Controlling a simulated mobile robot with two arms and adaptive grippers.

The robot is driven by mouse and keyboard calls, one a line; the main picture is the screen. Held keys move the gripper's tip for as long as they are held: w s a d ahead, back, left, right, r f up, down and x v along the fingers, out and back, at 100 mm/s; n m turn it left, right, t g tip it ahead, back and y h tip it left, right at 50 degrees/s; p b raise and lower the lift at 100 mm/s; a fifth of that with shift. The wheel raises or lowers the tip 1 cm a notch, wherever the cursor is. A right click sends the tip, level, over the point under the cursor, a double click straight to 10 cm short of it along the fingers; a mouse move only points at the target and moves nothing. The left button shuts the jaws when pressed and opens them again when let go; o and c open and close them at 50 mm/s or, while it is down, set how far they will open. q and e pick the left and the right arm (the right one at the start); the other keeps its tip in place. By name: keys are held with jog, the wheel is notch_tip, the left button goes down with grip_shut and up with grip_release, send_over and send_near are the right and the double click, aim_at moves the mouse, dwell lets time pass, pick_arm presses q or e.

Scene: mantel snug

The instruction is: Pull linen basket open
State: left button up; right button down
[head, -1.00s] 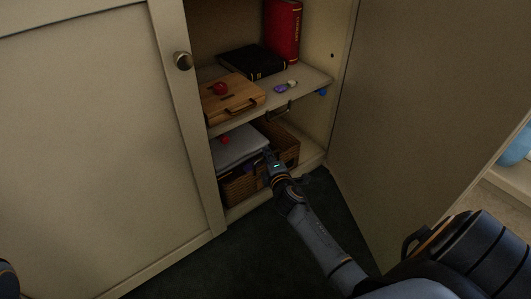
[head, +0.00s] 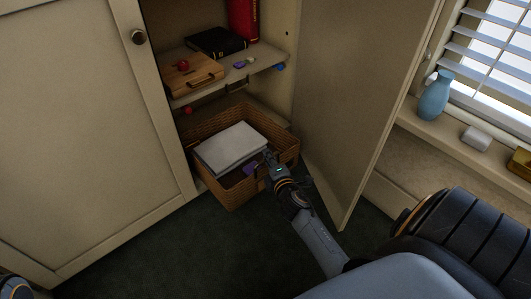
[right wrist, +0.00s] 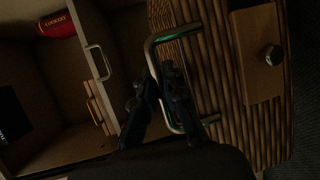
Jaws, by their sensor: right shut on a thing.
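The linen basket (head: 240,194) is brown wicker and stands largely out of the cabinet's bottom compartment, its open top showing. My right gripper (head: 269,160) is at the basket's front. In the right wrist view, the gripper (right wrist: 157,88) is shut on the metal handle (right wrist: 151,52) on the wicker front (right wrist: 226,75). The gripper hides part of the handle. My left gripper is not in view.
The shelf above holds a wooden box (head: 191,75), a black book (head: 216,42) and a red book (head: 243,20). The open cabinet door (head: 350,90) stands right of the basket. Dark carpet (head: 150,255) in front is clear.

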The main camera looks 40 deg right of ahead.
jog(key=shift+s, duration=0.25)
jog(key=c, duration=1.7)
grip_release()
jog(key=v, duration=1.2)
jog(key=shift+a, duration=0.1)
